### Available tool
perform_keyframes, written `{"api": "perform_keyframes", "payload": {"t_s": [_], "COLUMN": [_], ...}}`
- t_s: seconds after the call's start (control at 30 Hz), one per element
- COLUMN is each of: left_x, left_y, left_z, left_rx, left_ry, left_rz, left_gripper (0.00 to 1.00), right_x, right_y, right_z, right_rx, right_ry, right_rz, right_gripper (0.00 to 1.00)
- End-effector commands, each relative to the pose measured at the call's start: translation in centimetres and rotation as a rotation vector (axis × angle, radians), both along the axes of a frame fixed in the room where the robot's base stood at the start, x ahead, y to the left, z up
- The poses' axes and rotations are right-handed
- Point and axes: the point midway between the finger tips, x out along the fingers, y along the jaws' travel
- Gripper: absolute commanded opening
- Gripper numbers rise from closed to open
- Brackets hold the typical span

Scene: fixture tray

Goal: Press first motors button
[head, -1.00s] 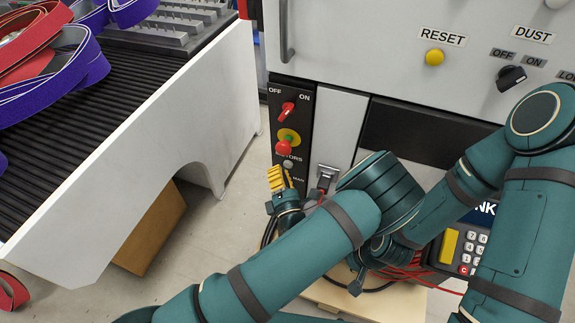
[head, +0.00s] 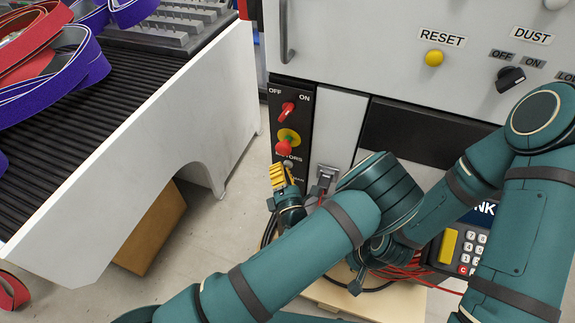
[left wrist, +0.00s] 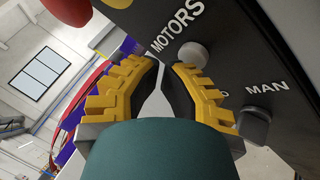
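The dark control panel (head: 292,130) on the machine front carries a word MOTORS, with a grey round button (left wrist: 193,54) beside it in the left wrist view. That button (head: 288,163) also shows small in the head view, just above my yellow left fingertips. My left gripper (left wrist: 166,65) is empty, its fingers a small gap apart. Its tips are close to the button, the right tip just below it in the picture; contact cannot be told. My right gripper does not show.
A red knob (head: 287,109) and a red stop button (head: 283,147) on yellow are above on the panel. A white-sided conveyor (head: 190,110) stands left. Red and black cables (head: 405,272) and a keypad (head: 462,252) are at the lower right.

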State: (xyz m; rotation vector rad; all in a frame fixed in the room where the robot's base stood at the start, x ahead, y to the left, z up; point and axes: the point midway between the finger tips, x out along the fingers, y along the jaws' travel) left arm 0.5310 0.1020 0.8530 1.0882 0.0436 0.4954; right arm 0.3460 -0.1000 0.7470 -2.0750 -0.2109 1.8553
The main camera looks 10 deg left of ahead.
Motion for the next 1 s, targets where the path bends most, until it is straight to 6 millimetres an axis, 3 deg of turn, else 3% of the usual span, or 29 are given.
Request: {"api": "perform_keyframes", "payload": {"t_s": [1.0], "left_x": [0.67], "left_y": [-0.13], "left_z": [0.04], "left_rx": [0.001], "left_ry": [-0.001], "left_rz": [0.0], "left_gripper": [0.0], "right_x": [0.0], "right_y": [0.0], "right_z": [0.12], "right_rx": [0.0], "right_ry": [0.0], "right_rz": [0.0], "right_gripper": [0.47]}}
